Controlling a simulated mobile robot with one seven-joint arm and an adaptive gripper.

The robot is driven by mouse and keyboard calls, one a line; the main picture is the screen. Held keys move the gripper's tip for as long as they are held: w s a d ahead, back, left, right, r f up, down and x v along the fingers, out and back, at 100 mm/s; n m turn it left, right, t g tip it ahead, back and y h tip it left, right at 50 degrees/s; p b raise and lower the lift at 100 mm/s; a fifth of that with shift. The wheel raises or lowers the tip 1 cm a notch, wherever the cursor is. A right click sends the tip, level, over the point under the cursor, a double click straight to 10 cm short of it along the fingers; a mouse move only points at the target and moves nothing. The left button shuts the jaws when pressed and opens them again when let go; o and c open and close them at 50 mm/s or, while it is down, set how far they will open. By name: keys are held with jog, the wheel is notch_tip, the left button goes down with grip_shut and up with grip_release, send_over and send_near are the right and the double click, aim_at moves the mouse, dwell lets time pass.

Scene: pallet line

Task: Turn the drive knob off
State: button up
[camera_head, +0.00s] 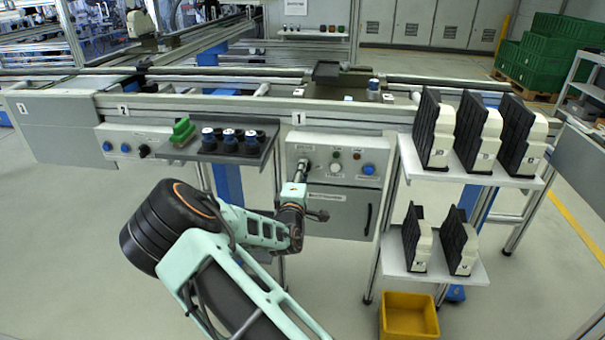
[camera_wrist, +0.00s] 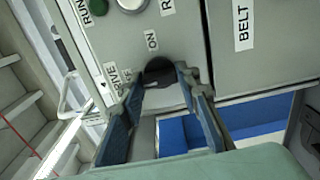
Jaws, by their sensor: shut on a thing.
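The black drive knob (camera_wrist: 158,69) is on the grey control panel (camera_wrist: 205,50), and its near part lies between my fingertips. The labels "DRIVE" and "ON" show beside it, and another label is partly covered by a finger. My gripper (camera_wrist: 163,80) is shut on the knob, one finger on each side. I cannot tell which label the knob points to. In the head view, my gripper (camera_head: 303,170) reaches the left part of the control panel (camera_head: 345,152) below station 1 and hides the knob.
A white button (camera_head: 335,168) and a blue button (camera_head: 368,169) sit right of my gripper. A cabinet door (camera_head: 340,212) is below. A tray (camera_head: 225,150) with small cups is at the left. A rack (camera_head: 465,175) with black-and-cream units stands at the right.

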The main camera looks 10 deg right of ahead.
jog(key=o, duration=1.2)
jog(key=shift+c, duration=0.2)
jog(key=v, duration=1.2)
